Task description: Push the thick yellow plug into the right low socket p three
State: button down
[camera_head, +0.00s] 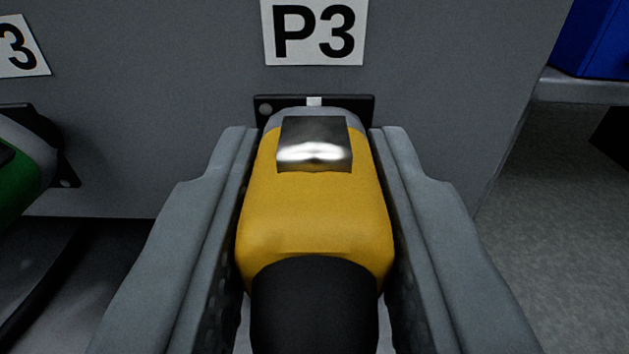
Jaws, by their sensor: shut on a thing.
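The thick yellow plug (315,215) is in the middle of the view, with a shiny metal latch on top and a black rear end toward me. My gripper (312,140) is shut on it, one grey finger along each side. The plug's front end is at the dark socket plate (264,108) on the grey panel, right under the white P3 label (314,31). The plug hides most of the socket, so I cannot tell how deep it sits. A small white mark shows at the plate's top middle, in line with the latch.
At the left, a green plug (14,180) sits at another socket under a label ending in 3 (20,47). A black cable runs below it. A blue box (597,38) stands on a grey ledge at the upper right. Floor shows at the right.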

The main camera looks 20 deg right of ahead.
jog(key=shift+w, duration=0.1)
jog(key=c, duration=1.1)
grip_release()
jog(key=shift+o, duration=0.2)
